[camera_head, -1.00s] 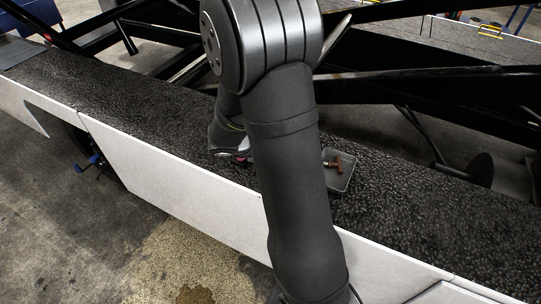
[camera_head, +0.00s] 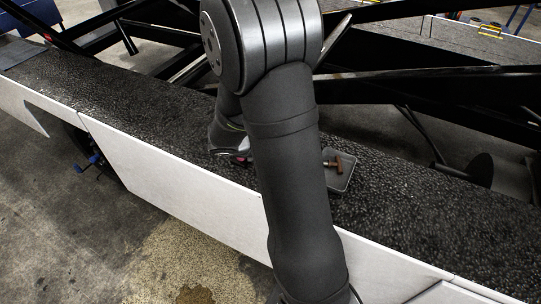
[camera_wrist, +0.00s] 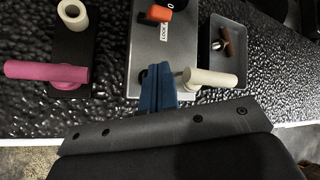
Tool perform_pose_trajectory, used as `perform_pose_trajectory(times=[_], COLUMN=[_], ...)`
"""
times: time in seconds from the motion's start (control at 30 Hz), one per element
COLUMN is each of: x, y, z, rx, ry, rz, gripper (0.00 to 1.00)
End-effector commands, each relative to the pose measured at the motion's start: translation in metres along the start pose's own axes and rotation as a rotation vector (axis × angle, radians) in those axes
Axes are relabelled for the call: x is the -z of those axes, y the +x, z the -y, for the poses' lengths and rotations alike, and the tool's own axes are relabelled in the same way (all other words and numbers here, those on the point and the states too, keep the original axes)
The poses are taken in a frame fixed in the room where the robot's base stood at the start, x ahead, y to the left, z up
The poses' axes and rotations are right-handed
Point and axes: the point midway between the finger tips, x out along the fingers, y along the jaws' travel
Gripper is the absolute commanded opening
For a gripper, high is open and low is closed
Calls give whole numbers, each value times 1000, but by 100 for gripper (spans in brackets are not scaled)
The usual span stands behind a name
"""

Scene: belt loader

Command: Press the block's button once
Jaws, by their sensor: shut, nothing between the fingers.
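A grey block (camera_wrist: 148,50) stands on the black belt in the wrist view. On it I see an orange cylinder-like part (camera_wrist: 158,13), a small white label with dark letters, and a dark round spot at the top edge. I cannot tell which part is the button. A cream cylindrical handle (camera_wrist: 212,78) lies at the block's lower right. My gripper (camera_wrist: 158,70), with blue fingers, is shut and empty over the lower part of the block, left of the cream handle. Whether it touches the block is unclear. In the head view my arm hides the block and the fingertips.
A small grey tray (camera_wrist: 214,66) holding a brown T-shaped piece (camera_wrist: 228,40) lies to the right; the tray also shows in the head view (camera_head: 341,183). Dark beams stand behind the belt.

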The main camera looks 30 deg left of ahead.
Motion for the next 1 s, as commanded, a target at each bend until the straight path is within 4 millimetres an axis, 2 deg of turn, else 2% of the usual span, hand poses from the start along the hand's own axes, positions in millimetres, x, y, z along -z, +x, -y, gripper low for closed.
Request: perform_pose_trajectory(times=[1.0], x=[4], y=[6], z=[-4], rx=[0], ry=[-1], rz=[0], gripper=[0])
